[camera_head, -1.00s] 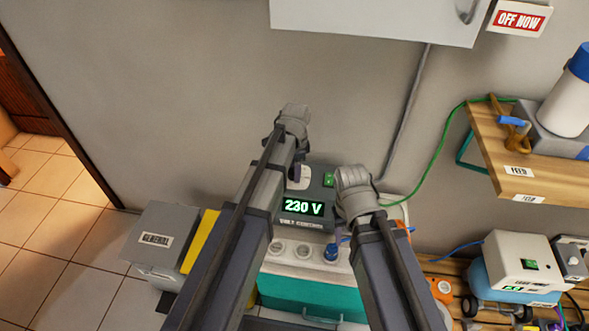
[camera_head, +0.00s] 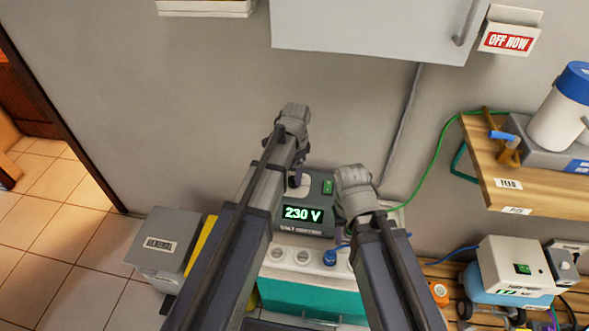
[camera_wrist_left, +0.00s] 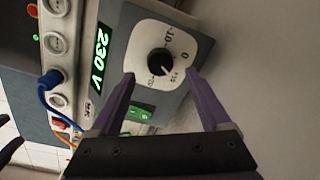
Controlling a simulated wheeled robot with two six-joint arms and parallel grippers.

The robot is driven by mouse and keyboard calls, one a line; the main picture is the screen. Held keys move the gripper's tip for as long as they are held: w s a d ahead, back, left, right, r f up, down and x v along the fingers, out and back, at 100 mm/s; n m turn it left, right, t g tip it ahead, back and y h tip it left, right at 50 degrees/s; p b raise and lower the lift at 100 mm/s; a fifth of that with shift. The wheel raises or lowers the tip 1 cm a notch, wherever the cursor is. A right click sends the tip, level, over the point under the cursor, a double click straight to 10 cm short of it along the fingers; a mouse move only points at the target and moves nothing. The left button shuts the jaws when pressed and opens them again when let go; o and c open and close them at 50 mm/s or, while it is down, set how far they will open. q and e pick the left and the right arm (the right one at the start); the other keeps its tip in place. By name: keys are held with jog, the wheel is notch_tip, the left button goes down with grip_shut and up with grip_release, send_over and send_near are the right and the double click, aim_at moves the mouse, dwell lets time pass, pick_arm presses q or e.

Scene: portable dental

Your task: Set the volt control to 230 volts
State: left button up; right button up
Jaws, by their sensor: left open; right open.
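The volt control box (camera_head: 318,229) is grey and stands against the wall, with a lit green display (camera_head: 302,213) reading 230 V. In the left wrist view the display (camera_wrist_left: 101,56) also reads 230 V. The dark round knob (camera_wrist_left: 160,62) sits on a white dial plate (camera_wrist_left: 178,42) marked with figures. My left gripper (camera_wrist_left: 158,82) is open, its two fingers on either side of the dial plate, and the knob between them looks free. In the head view my left arm partly covers the dial. My right gripper (camera_head: 350,178) is at the box's right; its fingertips are hidden.
A green lit switch (camera_head: 328,187) is on the box. Below it is a teal-fronted unit (camera_head: 313,293) with several sockets and a blue plug (camera_head: 330,258). A grey general bin (camera_head: 163,243) stands left. A wooden shelf (camera_head: 540,198) projects at right.

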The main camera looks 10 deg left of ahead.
pick_arm(q)
notch_tip(320, 180, up, 4)
jog(key=p, duration=0.2)
jog(key=shift+s+f+p, duration=0.15)
jog(key=shift+f+p, duration=0.05)
jog(key=shift+p, duration=0.1)
pick_arm(e)
notch_tip(320, 180, up, 4)
jog(key=shift+f, duration=0.25)
pick_arm(q)
jog(key=shift+d, duration=0.1)
jog(key=s+d+n+g, duration=0.1)
jog(key=s+d+n, duration=0.3)
jog(key=s, duration=0.7)
jog(key=s+d+n, duration=0.2)
jog(key=s+n, duration=0.3)
jog(key=s, duration=0.5)
notch_tip(320, 180, up, 18)
jog(key=p, duration=1.8)
jog(key=shift+w+a+y, duration=0.2)
jog(key=shift+w+y, duration=0.1)
jog(key=shift+y, duration=0.1)
pick_arm(e)
notch_tip(320, 180, up, 18)
